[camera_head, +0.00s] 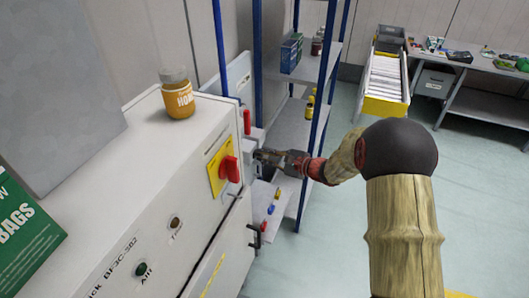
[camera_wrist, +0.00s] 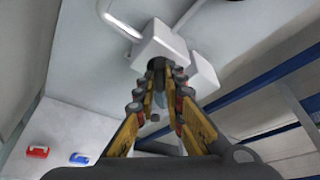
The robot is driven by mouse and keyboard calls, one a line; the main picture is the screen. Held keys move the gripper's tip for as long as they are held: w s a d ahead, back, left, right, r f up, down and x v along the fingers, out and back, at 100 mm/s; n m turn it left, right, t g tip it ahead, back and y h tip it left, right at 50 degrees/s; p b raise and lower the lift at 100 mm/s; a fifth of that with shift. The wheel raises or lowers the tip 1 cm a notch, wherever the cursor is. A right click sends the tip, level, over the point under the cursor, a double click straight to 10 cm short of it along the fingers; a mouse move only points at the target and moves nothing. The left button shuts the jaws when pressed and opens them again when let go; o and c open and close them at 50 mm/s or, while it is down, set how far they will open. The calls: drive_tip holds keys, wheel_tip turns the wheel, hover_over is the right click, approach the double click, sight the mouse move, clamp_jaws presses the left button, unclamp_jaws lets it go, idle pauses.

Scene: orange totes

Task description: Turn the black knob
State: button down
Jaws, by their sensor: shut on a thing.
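The black knob (camera_wrist: 156,64) sticks out from a light grey box (camera_wrist: 160,43) in the wrist view. My gripper (camera_wrist: 161,80) has its two fingers closed around the knob, one on each side, and they hide part of it. In the head view my gripper (camera_head: 259,157) reaches left to the grey box beside the white cabinet. The knob itself is hidden there by the fingers.
The white cabinet (camera_head: 120,170) carries a red switch (camera_head: 229,169) on a yellow plate, close to my gripper. A honey jar (camera_head: 176,95) stands on top. A blue-framed shelf (camera_head: 317,110) stands just behind my gripper. Floor on the right is clear.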

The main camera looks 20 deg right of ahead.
drive_tip(key=m+g+p, duration=0.1)
drive_tip(key=p, duration=0.1)
drive_tip(key=m+g+p, duration=0.1)
drive_tip(key=m+p, duration=0.1)
drive_tip(key=shift+w+d+r+y+p, duration=0.1)
drive_tip(key=shift+d+r+y+p, duration=0.1)
drive_tip(key=shift+y+p, duration=0.15)
drive_tip(key=shift+w+d+f+m+g+y+p, duration=0.1)
drive_tip(key=shift+m+g+y+p, duration=0.55)
drive_tip(key=shift+m+p, duration=0.65)
drive_tip(key=shift+w+f+m+g+y+p, duration=0.15)
drive_tip(key=shift+m+g+y+p, duration=0.45)
drive_tip(key=shift+m+p, duration=0.7)
drive_tip(key=shift+w+d+m+g+y+p, duration=0.1)
drive_tip(key=shift+m+g+y+p, duration=0.55)
drive_tip(key=shift+m+p, duration=0.6)
drive_tip(key=shift+m, duration=0.25)
drive_tip(key=c, duration=1.9)
unclamp_jaws()
